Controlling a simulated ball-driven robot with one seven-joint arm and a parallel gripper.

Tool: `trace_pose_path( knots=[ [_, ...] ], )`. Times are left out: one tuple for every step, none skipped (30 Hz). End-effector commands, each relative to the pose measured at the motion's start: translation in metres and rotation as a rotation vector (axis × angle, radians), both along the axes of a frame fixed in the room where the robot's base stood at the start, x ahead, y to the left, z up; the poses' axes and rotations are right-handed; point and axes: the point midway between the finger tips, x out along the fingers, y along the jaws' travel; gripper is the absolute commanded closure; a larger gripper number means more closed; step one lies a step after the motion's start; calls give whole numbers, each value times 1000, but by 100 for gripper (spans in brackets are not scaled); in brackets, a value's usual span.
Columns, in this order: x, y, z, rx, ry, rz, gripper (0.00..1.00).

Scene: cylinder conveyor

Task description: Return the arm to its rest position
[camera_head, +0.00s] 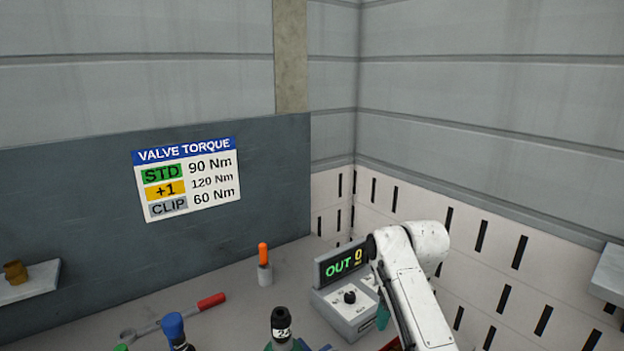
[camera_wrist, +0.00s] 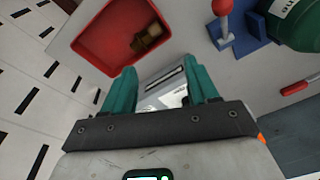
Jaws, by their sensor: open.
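My white arm (camera_head: 412,280) stands at the lower right in the head view, bent, in front of the control box. My gripper (camera_wrist: 160,72) shows in the wrist view with its two teal fingers spread apart and nothing held between them. In the head view only a bit of teal finger (camera_head: 383,316) shows beside the arm; the rest is hidden. Beyond the fingers in the wrist view is the grey control box (camera_wrist: 158,92). It also shows in the head view (camera_head: 345,302), its display reading OUT 0.
A red tray (camera_wrist: 88,48) holds a brass-coloured part (camera_wrist: 148,38). A red-knobbed lever (camera_wrist: 223,8) on a blue base stands near a green cylinder (camera_wrist: 293,25). A red-handled wrench (camera_head: 211,301), an orange-topped piece (camera_head: 264,260) and a blue-topped item (camera_head: 173,328) are on the bench.

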Motion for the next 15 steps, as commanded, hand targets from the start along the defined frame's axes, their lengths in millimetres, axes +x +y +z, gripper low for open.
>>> trace_pose_path(
  knots=[
    [-14, 0, -22, 9, -10, -2, 41],
    [-21, 0, -31, 12, -20, -4, 41],
    [-30, -1, -43, 17, -33, -8, 41],
    [-38, -1, -51, 22, -43, -10, 41],
    [-46, -2, -59, 26, -52, -13, 41],
    [-57, -3, -70, 30, -65, -18, 41],
    [-65, -5, -76, 32, -75, -24, 41],
    [-74, -6, -83, 35, -86, -28, 41],
    [-86, -8, -91, 39, -97, -35, 41],
    [-95, -9, -97, 40, -106, -39, 41],
    [-104, -11, -102, 41, -116, -44, 41],
    [-116, -14, -108, 42, -129, -52, 41],
    [-126, -16, -112, 44, -137, -58, 41],
    [-136, -18, -116, 44, -145, -64, 41],
    [-150, -21, -121, 44, -159, -72, 41]
  ],
)
